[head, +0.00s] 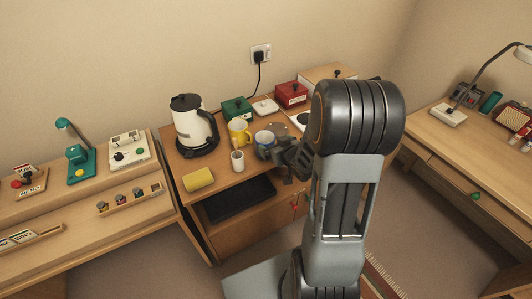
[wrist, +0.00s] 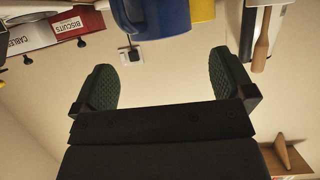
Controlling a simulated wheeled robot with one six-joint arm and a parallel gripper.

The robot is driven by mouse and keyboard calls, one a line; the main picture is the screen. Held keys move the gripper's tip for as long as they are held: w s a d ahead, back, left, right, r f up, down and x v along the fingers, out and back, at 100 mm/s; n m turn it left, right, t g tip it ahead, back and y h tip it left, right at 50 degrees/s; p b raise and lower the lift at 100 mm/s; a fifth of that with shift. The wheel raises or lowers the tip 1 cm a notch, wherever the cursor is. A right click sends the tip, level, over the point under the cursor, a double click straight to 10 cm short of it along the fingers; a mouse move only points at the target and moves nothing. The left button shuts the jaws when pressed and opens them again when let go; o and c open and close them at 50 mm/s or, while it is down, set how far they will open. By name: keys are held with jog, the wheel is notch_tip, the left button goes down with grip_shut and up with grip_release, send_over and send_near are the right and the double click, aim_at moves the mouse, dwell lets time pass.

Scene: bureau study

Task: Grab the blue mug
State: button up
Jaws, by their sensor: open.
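The blue mug (head: 264,138) stands upright on the wooden cabinet top in the head view, right of a yellow mug (head: 239,132). In the wrist view the blue mug (wrist: 152,14) shows at the top edge, cut off by the frame, with the yellow mug (wrist: 203,10) just behind it. My gripper (head: 274,152) is at the near right side of the blue mug in the head view. Its two green-padded fingers are spread in the wrist view (wrist: 166,74), with nothing between them. The fingers partly hide the mug's lower right in the head view.
A white cup (head: 238,162) stands close in front of the mugs, and a yellow cylinder (head: 199,180) lies near the front edge. A kettle (head: 192,125) is at left. Green (head: 237,108) and red (head: 291,94) boxes stand behind. My arm hides the cabinet's right part.

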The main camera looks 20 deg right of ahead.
aim_at(261, 135)
jog(key=shift+p+x, duration=0.4)
jog(key=shift+x, duration=3)
jog(key=shift+c, duration=0.2)
jog(key=c, duration=1.2)
jog(key=shift+r, duration=0.1)
jog(key=shift+c, duration=0.4)
